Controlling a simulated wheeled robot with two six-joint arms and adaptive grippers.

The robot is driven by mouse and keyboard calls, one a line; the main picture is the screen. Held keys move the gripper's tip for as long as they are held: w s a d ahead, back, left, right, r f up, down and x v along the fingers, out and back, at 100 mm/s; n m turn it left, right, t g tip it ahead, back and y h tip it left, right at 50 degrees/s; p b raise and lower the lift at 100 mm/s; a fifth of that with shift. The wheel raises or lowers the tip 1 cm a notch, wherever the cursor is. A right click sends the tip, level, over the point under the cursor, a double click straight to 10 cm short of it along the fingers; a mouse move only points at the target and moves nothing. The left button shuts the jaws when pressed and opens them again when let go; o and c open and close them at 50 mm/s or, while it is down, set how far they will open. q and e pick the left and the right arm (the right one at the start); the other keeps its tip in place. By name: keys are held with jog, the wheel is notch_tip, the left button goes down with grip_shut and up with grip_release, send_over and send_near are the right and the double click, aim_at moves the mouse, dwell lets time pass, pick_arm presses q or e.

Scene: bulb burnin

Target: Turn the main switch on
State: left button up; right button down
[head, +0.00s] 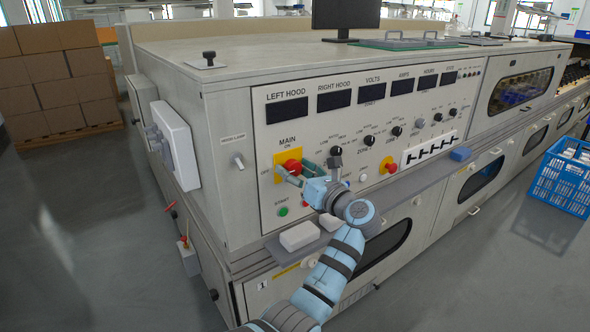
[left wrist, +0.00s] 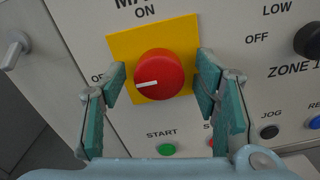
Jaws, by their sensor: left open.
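The main switch is a red round knob (head: 291,165) on a yellow plate (head: 280,158) on the panel's left side. In the left wrist view the red knob (left wrist: 160,74) fills the middle, and its white mark points left, toward the partly covered OFF label. ON is printed above the yellow plate (left wrist: 123,44). My left gripper (head: 296,170) is at the panel in front of the switch. In the left wrist view its green fingers (left wrist: 162,78) are open, one on each side of the knob, with small gaps visible. My right gripper is not in view.
A green START button (left wrist: 167,149) is below the knob, beside a red button partly hidden by the right finger. A black zone knob (left wrist: 308,40) is to the right. A ledge (head: 350,208) with a white block (head: 299,236) runs under the panel. A grey lever (head: 238,160) is at the left.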

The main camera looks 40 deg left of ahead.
pick_arm(q)
jog(key=shift+c, duration=0.6)
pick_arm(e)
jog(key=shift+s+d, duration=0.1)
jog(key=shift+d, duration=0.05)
pick_arm(q)
jog(key=c, duration=1)
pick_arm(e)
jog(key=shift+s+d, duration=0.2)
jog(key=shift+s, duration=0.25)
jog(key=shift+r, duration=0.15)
